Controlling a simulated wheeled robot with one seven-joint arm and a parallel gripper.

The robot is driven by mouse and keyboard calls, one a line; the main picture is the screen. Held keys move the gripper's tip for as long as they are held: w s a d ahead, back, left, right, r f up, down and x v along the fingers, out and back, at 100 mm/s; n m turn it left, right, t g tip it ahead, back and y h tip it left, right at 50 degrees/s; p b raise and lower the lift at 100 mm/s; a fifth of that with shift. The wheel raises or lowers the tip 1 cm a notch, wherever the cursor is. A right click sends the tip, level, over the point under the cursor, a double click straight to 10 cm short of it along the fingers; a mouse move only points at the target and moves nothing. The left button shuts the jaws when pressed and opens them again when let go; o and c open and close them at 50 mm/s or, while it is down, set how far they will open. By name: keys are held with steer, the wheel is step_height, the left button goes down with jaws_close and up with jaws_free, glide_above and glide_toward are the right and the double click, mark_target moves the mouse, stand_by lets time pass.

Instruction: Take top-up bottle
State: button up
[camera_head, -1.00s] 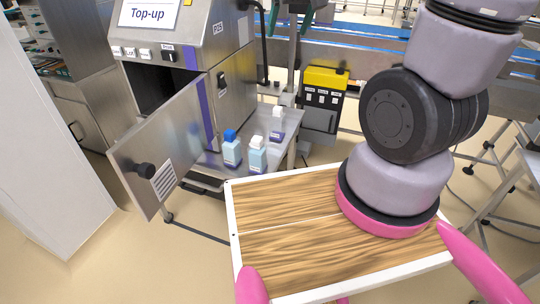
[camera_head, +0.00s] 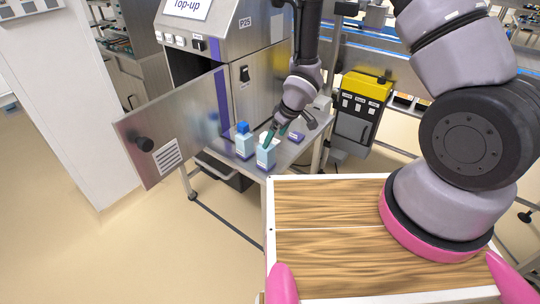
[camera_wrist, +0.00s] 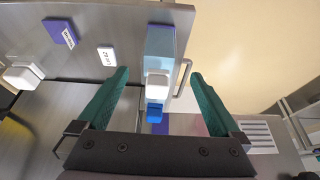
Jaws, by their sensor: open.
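Two light-blue bottles stand upright on a small steel side table. One has a blue cap (camera_head: 245,142); the nearer one, with a white cap (camera_head: 267,155), is beside it to the right. I cannot read which is labelled top-up. My gripper (camera_head: 275,134) is open, its green fingers just above the white-capped bottle and hiding part of its top. In the wrist view, the white-capped bottle (camera_wrist: 160,45) shows between the finger lines, near the tips. The blue cap (camera_wrist: 155,112) shows below it there, its bottle mostly hidden. I cannot tell whether a finger touches either bottle.
The steel machine marked Top-up (camera_head: 240,35) stands behind, its door (camera_head: 178,130) swung open left of the bottles. A purple block (camera_head: 296,136) and a white-topped item (camera_head: 322,103) are on the side table (camera_head: 285,158). My wooden tray top is in front.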

mark_target(271, 145)
steer(key=x, duration=0.4)
steer(key=shift+f, duration=0.2)
steer(key=shift+w+x, duration=0.15)
steer(key=shift+x, duration=1.15)
steer(key=shift+w+x, duration=0.15)
steer(key=shift+x, duration=1.15)
steer(key=shift+a+r, duration=0.15)
steer(key=shift+a, duration=0.05)
jaws_close()
steer(key=shift+r, duration=0.1)
